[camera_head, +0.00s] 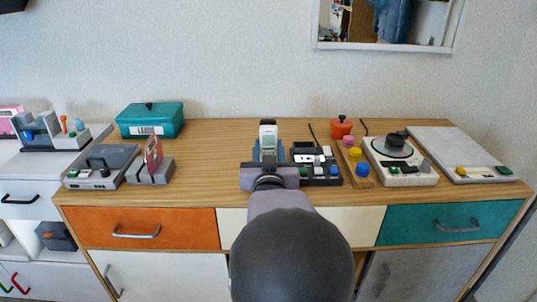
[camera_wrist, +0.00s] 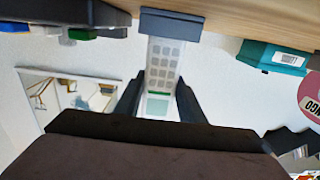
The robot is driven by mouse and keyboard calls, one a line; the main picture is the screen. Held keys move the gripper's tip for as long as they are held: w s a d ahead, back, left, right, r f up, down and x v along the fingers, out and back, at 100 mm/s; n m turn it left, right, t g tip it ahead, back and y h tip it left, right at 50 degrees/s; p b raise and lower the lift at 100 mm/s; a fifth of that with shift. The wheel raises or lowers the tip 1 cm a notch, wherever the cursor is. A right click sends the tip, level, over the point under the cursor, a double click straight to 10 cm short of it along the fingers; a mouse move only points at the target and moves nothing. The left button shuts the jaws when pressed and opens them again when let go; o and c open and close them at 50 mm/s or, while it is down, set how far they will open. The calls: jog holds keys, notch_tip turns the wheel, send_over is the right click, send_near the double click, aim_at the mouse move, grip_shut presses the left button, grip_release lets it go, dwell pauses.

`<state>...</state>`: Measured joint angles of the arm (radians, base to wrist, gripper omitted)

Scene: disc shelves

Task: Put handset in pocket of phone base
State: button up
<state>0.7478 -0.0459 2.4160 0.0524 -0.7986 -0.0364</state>
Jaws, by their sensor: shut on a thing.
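The handset (camera_head: 268,134) is white, with a keypad and a greenish screen. It stands roughly upright in the head view, screen end up. The wrist view shows its keypad (camera_wrist: 165,62) between the two fingers of my gripper (camera_wrist: 158,98), which is shut on it. In the head view my gripper (camera_head: 268,153) hides the handset's lower part. A dark slate-blue block (camera_wrist: 171,25), which looks like part of the phone base, covers the handset's keypad end in the wrist view. I cannot tell whether that end is inside the pocket or only behind the block. The gripper hides most of the base.
A dark button panel (camera_head: 321,172) stands close on the right. A wooden tray (camera_head: 362,178) with coloured knobs and a white turntable-like device (camera_head: 405,177) are further right. A grey stand (camera_head: 150,173) with a pink disc and a teal box (camera_head: 152,119) are left. Bare wood lies between.

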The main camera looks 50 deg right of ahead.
jog(key=shift+f, duration=0.55)
jog(key=shift+f+b, duration=0.2)
jog(key=shift+b, duration=0.1)
jog(key=o, duration=1.1)
jog(key=shift+p, duration=0.3)
jog(key=shift+v, duration=1.2)
jog(key=shift+s+a+f+b, duration=0.1)
jog(key=shift+s+a+b, duration=0.3)
jog(key=shift+b, duration=0.5)
jog(key=shift+b+v, duration=0.7)
jog(key=shift+v, duration=0.1)
jog(key=c, duration=0.3)
